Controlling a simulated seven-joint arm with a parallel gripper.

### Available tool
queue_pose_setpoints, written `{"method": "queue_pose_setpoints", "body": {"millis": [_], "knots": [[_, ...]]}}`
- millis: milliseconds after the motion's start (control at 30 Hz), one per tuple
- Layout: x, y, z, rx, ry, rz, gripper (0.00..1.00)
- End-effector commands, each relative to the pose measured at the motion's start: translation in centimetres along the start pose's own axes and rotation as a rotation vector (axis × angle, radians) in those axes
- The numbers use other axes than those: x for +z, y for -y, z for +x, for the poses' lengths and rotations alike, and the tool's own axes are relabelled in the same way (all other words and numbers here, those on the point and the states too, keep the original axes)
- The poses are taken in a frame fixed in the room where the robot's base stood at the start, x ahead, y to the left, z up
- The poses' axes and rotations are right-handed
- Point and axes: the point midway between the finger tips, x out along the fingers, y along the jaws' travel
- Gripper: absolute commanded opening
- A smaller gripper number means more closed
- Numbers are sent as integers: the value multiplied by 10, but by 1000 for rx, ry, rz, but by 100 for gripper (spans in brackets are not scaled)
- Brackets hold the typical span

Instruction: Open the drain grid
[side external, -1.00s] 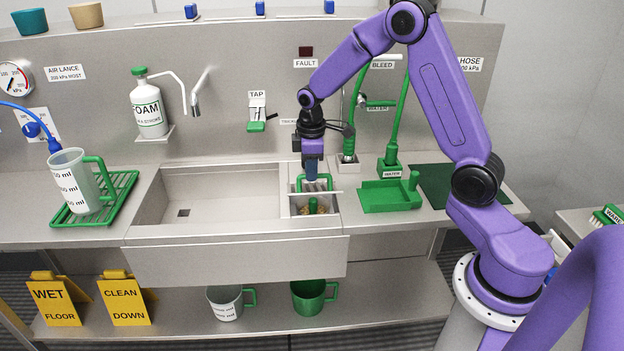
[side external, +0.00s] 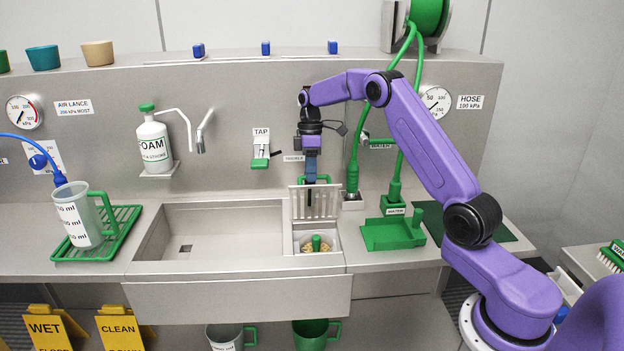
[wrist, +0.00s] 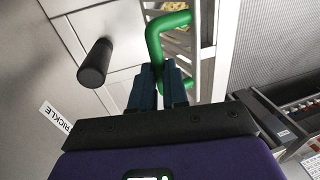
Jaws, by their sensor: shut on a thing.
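The drain grid (side external: 314,204) is a pale slatted panel standing about upright at the back of the small compartment (side external: 337,236) right of the sink. Its green handle (wrist: 163,36) shows in the wrist view. My gripper (side external: 310,179) is shut on the handle at the grid's upper edge; its blue fingers (wrist: 160,78) meet around the handle's bar. The compartment stands uncovered at the front. In it is a green upright knob (side external: 316,242) among small tan bits. The far side of the grid is hidden.
The empty sink (side external: 225,226) lies to the left. A green tray (side external: 392,234) and upright green hose fittings (side external: 353,176) stand close on the right. The tap (side external: 260,153) is on the wall behind. A black knob (wrist: 95,62) is near my fingers in the wrist view.

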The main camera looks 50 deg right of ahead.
Motion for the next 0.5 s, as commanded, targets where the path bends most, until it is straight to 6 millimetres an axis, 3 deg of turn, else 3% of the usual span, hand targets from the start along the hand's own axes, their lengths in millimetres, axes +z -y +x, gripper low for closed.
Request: {"method": "queue_pose_setpoints", "body": {"millis": [200, 500], "knots": [[4, -19, 6, -15, 15, 5, 0], [4, -29, 6, -19, 17, 5, 0]]}}
